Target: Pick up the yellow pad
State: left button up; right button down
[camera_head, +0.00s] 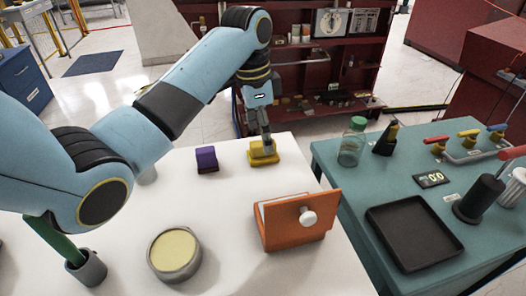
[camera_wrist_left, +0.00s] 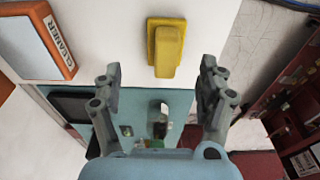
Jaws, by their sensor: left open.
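The yellow pad (camera_head: 257,158) sits near the far right edge of the white table, with a raised grip block on its base. In the left wrist view the yellow pad (camera_wrist_left: 166,50) lies ahead of the fingers, between their lines. My left gripper (camera_head: 267,143) points down at the pad from above in the head view and overlaps part of it. In the left wrist view the left gripper (camera_wrist_left: 160,66) is open with nothing between its fingers. Whether a finger touches the pad is unclear. My right gripper is not in view.
A purple pad (camera_head: 206,160) stands to the left. An orange box (camera_head: 292,222) with a white knob and a round tin (camera_head: 174,254) are nearer. A teal table (camera_head: 345,200) at right holds a bottle (camera_head: 352,141) and a black tray (camera_head: 413,236).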

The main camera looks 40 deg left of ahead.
pick_arm(q)
jog(key=f, duration=0.6)
jog(key=shift+w+a+p, duration=0.2)
jog(key=shift+w+p, duration=0.1)
jog(key=shift+w, duration=0.05)
jog(key=shift+c, duration=0.4)
jog(key=c, duration=1.2)
jog(key=shift+o, duration=0.2)
